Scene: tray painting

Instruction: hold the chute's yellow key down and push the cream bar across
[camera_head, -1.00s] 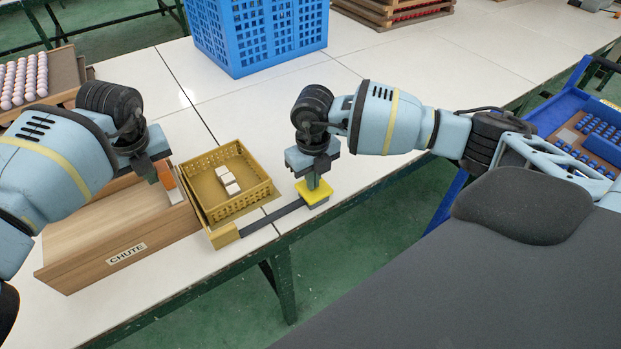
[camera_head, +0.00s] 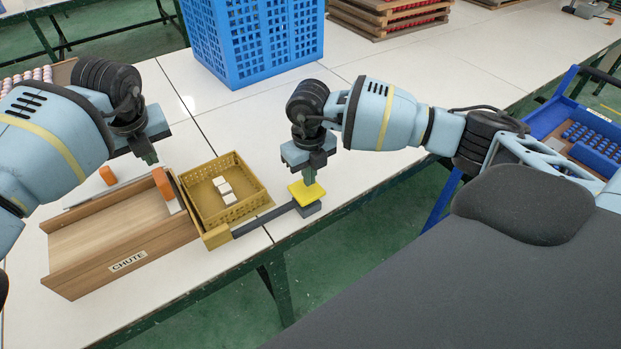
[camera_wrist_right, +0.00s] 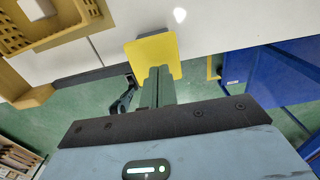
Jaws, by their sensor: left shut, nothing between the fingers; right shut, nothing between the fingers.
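The chute (camera_head: 95,268) is a wooden tray with a label, at the left of the head view. A pale strip (camera_head: 174,205), seemingly the cream bar, lies at its right end beside an orange block (camera_head: 162,183). My left gripper (camera_head: 151,160) is shut and empty, just above that block and apart from the strip. The yellow key (camera_head: 301,191) is a square plate over a grey block, joined by a dark arm to the chute side. My right gripper (camera_head: 309,182) is shut, its tips over the key. In the right wrist view the key (camera_wrist_right: 147,50) shows beyond the fingers; contact is unclear.
Another orange block (camera_head: 107,175) is at the chute's back. A blue crate (camera_head: 255,45) stands behind on the white table. The table's front edge runs close by the key.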

